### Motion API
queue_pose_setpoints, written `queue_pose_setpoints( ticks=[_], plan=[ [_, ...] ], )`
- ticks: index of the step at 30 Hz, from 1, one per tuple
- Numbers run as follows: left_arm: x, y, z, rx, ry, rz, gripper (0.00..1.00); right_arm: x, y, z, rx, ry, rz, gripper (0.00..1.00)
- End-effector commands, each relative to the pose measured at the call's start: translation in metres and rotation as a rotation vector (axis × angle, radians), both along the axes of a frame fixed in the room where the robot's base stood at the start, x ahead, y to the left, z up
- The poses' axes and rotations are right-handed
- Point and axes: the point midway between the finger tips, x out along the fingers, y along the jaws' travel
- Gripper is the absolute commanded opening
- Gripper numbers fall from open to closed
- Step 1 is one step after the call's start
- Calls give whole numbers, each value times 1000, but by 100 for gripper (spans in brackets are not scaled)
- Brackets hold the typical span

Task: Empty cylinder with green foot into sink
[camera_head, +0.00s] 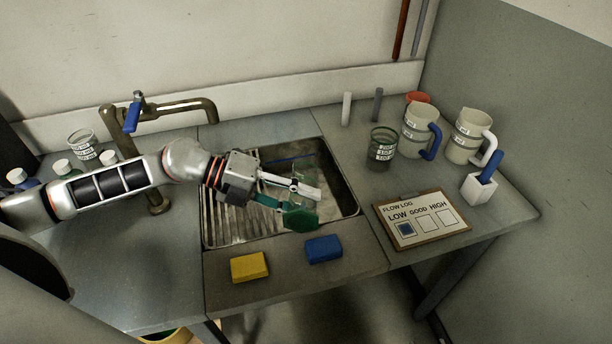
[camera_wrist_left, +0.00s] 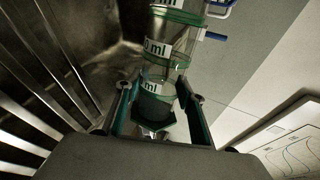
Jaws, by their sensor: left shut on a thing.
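My left gripper (camera_head: 290,193) is over the sink (camera_head: 226,222), shut on the cylinder with a green foot (camera_head: 301,218). In the head view the cylinder is tilted, its green foot turned toward the camera and much of its clear tube hidden. In the left wrist view the clear cylinder (camera_wrist_left: 171,46), with green bands and white "ml" labels, stands between my two fingers. Its green foot shows low between them. I cannot tell how much liquid is in it. My right gripper is not in view.
A yellow sponge (camera_head: 249,267) and blue sponge (camera_head: 323,249) lie at the front. A flow log clipboard (camera_head: 424,244), green-rimmed beaker (camera_head: 381,151) and two jugs (camera_head: 418,128) (camera_head: 464,138) stand on the right.

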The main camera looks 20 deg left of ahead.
Motion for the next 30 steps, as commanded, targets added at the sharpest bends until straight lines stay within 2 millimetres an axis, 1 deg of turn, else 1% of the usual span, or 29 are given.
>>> queue_pose_setpoints(
  ticks=[27,29,30],
  plan=[
    [0,0,0,0,0,0,12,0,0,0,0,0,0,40],
    [-2,0,4,10,-39,-1,12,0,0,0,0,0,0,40],
    [-4,0,11,30,-113,-3,12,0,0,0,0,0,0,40]
  ],
)
